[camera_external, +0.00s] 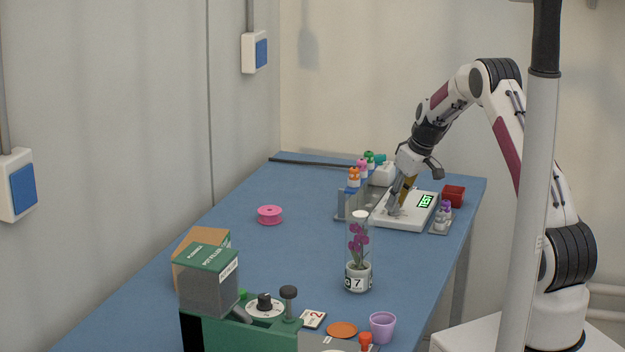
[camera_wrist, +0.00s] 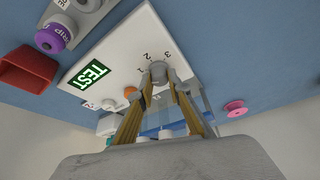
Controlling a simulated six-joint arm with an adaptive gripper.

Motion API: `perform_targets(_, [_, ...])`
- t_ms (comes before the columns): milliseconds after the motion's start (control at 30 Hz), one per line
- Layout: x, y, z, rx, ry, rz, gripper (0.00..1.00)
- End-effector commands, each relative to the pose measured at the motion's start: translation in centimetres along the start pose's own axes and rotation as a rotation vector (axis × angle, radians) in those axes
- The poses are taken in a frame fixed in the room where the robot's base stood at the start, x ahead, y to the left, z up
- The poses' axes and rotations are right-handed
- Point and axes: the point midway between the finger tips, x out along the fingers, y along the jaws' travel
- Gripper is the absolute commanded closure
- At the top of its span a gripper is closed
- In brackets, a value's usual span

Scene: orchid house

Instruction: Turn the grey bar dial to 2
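The white panel (camera_external: 419,212) with a lit green TEST display lies on the far right of the table. In the wrist view the grey bar dial (camera_wrist: 157,72) is on this panel, with printed numbers 1, 2 and 3 around it. Which number its bar points at is not clear. My gripper (camera_external: 395,209) reaches down to the panel. In the wrist view its two fingers (camera_wrist: 161,80) come close on either side of the dial. I cannot tell whether they touch it. In the external view the gripper hides the dial.
Orange, pink and green-capped bottles (camera_external: 361,171) stand behind left. A glass tube with an orchid (camera_external: 358,250) stands in front. A green box with a black knob (camera_external: 264,301) is nearer. The table's left middle is mostly clear.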

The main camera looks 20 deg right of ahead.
Motion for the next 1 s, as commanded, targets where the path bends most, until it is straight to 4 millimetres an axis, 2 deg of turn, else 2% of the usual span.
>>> perform_targets(567, [0.0,-0.07,-0.02,0.039,0.0,0.017,1.0])
perform_targets(1000, [0.0,-0.19,-0.07,0.192,0.001,0.081,1.0])
